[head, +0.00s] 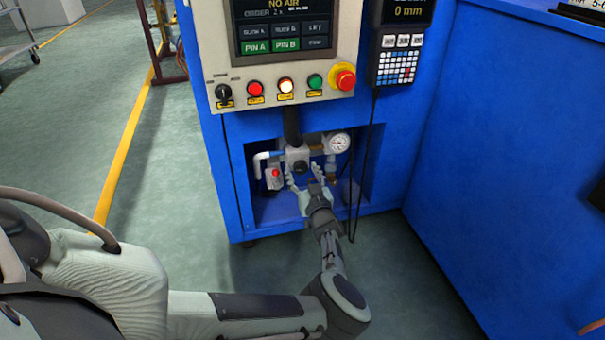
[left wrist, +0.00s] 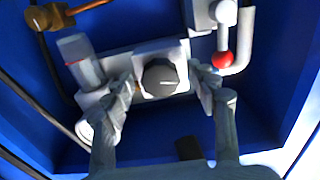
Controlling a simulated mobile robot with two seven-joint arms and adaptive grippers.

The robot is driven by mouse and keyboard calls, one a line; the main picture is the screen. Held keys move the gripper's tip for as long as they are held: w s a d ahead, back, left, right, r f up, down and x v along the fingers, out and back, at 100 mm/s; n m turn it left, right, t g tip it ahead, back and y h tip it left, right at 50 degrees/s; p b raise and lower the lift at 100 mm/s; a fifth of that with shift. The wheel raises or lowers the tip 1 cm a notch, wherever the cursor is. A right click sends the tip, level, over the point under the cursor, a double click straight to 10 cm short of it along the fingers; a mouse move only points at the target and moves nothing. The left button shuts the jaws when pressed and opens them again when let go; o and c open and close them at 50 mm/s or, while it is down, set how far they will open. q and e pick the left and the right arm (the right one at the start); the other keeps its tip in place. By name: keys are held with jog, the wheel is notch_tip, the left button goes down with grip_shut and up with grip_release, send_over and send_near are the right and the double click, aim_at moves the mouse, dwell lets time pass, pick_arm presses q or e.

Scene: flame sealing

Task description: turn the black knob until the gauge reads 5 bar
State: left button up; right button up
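The black knob (head: 301,167) is on the front of a grey regulator block inside the blue cabinet's recess. In the left wrist view the knob (left wrist: 160,78) is round, with a pale line on its face. My left gripper (head: 303,179) is at the recess, in front of the block. Its open fingers (left wrist: 162,82) lie on either side of the knob, with a visible gap on each side. The round white gauge (head: 339,143) is to the right of the block; its needle is too small to read. My right gripper is not in view.
A red-tipped lever valve (head: 274,174) is left of the knob; its red ball (left wrist: 222,59) is close to one finger in the wrist view. Above is a control panel (head: 285,55) with NO AIR on its screen. A black cable (head: 361,165) hangs at the right.

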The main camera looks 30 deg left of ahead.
pick_arm(q)
jog(key=c, duration=1.1)
